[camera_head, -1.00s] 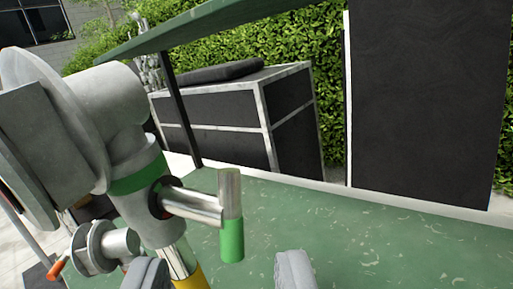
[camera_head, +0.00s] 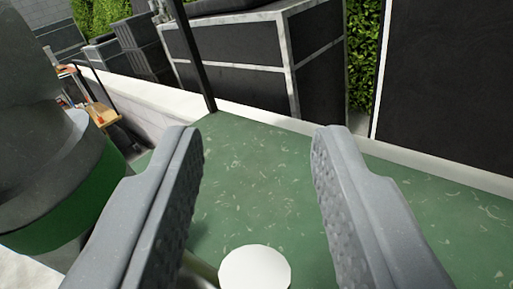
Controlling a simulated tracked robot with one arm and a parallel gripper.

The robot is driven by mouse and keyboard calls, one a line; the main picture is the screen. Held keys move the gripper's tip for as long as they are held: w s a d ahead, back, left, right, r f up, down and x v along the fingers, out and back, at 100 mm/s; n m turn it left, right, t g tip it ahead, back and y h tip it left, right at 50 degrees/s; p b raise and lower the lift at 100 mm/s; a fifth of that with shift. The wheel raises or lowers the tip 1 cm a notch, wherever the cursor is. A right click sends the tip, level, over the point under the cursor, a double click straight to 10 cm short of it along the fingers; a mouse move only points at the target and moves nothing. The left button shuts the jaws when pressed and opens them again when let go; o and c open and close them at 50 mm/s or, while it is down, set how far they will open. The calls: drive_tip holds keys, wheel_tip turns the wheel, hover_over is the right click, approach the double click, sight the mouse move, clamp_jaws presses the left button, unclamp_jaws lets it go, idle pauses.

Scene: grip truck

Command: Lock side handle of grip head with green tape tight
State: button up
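The grip head (camera_head: 50,110) is a large grey metal body at the left edge, cut off by the frame. A band of green tape (camera_head: 75,205) wraps around it. The side handle (camera_head: 254,269) shows as a pale round end at the bottom middle, with a bit of its shaft to the left. The rest of the handle is hidden below the frame and behind my left finger. My gripper (camera_head: 256,145) is open, its two grey padded fingers wide apart. The handle's end lies between them, low in the picture; I see no finger touching it.
A green, speckled truck bed (camera_head: 265,185) lies below. A dark post (camera_head: 193,60) stands at its far corner. Black boxes with light edges (camera_head: 240,65) and a black panel (camera_head: 450,90) stand behind. A cart (camera_head: 95,100) is at the far left.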

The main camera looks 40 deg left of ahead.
clamp_jaws()
drive_tip(key=shift+p, duration=0.3)
drive_tip(key=f+m+g+p, duration=0.1)
drive_tip(key=g+p, duration=0.3)
drive_tip(key=p, duration=0.3)
drive_tip(key=f+m+g+p, duration=0.2)
drive_tip(key=g+p, duration=0.3)
drive_tip(key=p, duration=0.2)
drive_tip(key=f+m+g+h+p, duration=0.1)
drive_tip(key=m+g+p, duration=0.1)
drive_tip(key=g+p, duration=0.2)
drive_tip(key=shift+w+f+g+p, duration=0.15)
drive_tip(key=shift+w+g+p, duration=0.2)
drive_tip(key=shift+p, duration=1.35)
drive_tip(key=shift+s+a+f+m+g+p, duration=0.15)
drive_tip(key=shift+f+m+g+p, duration=0.3)
drive_tip(key=shift+p, duration=0.65)
drive_tip(key=shift+r, duration=0.1)
